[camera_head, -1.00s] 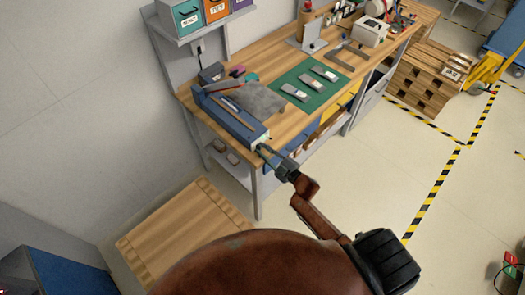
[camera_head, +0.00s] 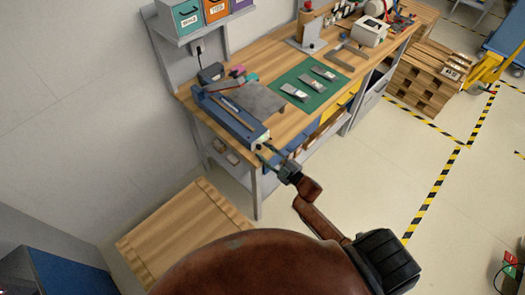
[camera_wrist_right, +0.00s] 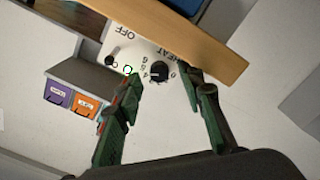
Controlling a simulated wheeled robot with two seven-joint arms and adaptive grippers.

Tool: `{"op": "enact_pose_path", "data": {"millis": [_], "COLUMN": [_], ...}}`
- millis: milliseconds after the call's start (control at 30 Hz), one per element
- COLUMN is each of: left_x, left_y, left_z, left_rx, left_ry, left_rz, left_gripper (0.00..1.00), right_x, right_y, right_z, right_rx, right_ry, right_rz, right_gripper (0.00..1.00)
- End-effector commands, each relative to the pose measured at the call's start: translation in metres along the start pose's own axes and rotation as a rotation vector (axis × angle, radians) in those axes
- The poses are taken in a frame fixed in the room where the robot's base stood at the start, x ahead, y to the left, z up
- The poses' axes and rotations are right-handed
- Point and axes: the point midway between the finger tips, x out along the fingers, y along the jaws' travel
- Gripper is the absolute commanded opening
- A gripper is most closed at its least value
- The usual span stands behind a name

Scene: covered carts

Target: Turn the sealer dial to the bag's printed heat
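The blue sealer (camera_head: 228,113) stands at the near left end of the workbench. A flat grey piece (camera_head: 262,98), possibly the bag, lies beside it; no print is readable on it. In the right wrist view, the sealer's pale panel shows a black heat dial (camera_wrist_right: 159,71), with "HEAT", "OFF" and several digits rotated in the picture. I cannot tell the dial's exact setting. My right gripper (camera_head: 268,157) is at the sealer's near end. In its wrist view the gripper (camera_wrist_right: 162,76) is open, its green fingers apart on either side of the dial. My left gripper is not in view.
The wooden bench (camera_head: 184,97) also bears a green mat (camera_head: 312,93) with several grey packets. Labelled bins (camera_head: 187,15) stand on the shelf above. A wooden pallet (camera_head: 185,228) lies on the floor at left.

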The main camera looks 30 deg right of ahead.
Motion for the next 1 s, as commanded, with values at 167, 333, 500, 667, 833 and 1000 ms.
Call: {"op": "enact_pose_path", "data": {"millis": [167, 333, 500, 667, 833, 1000], "left_x": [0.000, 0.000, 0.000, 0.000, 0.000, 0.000], "left_y": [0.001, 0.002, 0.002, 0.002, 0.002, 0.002], "left_z": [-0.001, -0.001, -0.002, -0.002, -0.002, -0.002], "left_rx": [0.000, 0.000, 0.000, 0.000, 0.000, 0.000], "left_ry": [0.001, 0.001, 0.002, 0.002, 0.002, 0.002], "left_rz": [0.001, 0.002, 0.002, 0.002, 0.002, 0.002], "left_gripper": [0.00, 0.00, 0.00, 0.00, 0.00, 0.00], "right_x": [-0.038, -0.073, -0.096, -0.105, -0.107, -0.107], "right_y": [-0.001, -0.001, -0.001, -0.001, 0.000, 0.000], "right_z": [0.001, 0.001, 0.001, 0.000, 0.000, 0.000], "right_rx": [0.000, 0.000, 0.000, 0.000, 0.000, 0.000], "right_ry": [-0.004, -0.004, -0.003, -0.001, -0.001, -0.001], "right_rz": [-0.002, -0.002, -0.001, -0.001, 0.000, 0.000], "right_gripper": [0.36, 0.36, 0.36, 0.36, 0.36, 0.36]}}
